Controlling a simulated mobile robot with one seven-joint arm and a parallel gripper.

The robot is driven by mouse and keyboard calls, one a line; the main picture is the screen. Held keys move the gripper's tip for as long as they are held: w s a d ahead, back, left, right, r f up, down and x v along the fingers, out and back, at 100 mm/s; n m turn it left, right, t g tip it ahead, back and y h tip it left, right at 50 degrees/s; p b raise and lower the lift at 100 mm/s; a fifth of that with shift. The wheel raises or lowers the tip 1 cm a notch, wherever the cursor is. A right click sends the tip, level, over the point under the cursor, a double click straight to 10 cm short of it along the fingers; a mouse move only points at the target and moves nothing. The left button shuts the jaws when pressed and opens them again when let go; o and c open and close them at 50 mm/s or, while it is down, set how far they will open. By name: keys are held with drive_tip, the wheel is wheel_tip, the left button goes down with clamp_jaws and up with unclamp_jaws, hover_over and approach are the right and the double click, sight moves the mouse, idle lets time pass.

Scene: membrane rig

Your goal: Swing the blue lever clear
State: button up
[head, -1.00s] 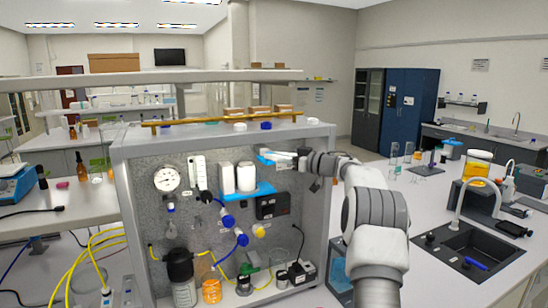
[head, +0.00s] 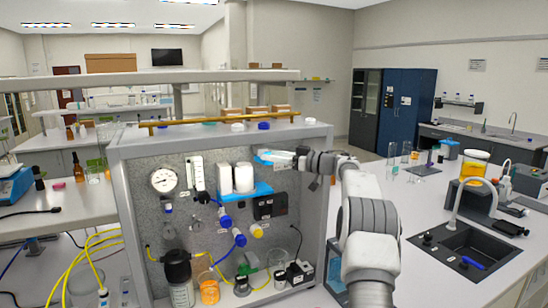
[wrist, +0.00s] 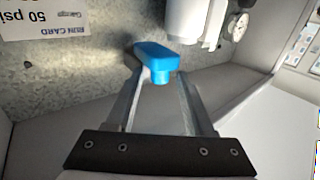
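The blue lever (wrist: 155,58) shows in the wrist view as a short, bright blue handle in front of the grey speckled panel. My gripper (wrist: 164,78) reaches toward it with its two metal fingers apart. The lower stub of the handle sits between the fingertips, and the left fingertip looks very close to it or touching. I cannot tell whether the fingers press on it. In the head view my gripper (head: 276,158) is at the upper right of the panel, and the lever is small and partly hidden there.
Two white cylinders (head: 234,178) on a blue bracket stand just left of my gripper. A pressure gauge (head: 164,181) is further left. A black box (head: 270,206) sits below. The rig's right side post (head: 318,215) is close to my arm. A run card (wrist: 42,16) is on the panel.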

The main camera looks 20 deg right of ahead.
drive_tip(key=shift+o, duration=0.2)
drive_tip(key=shift+s+d, duration=0.1)
drive_tip(key=b+v, duration=0.4)
drive_tip(key=v, duration=1.3)
drive_tip(key=shift+s, duration=0.15)
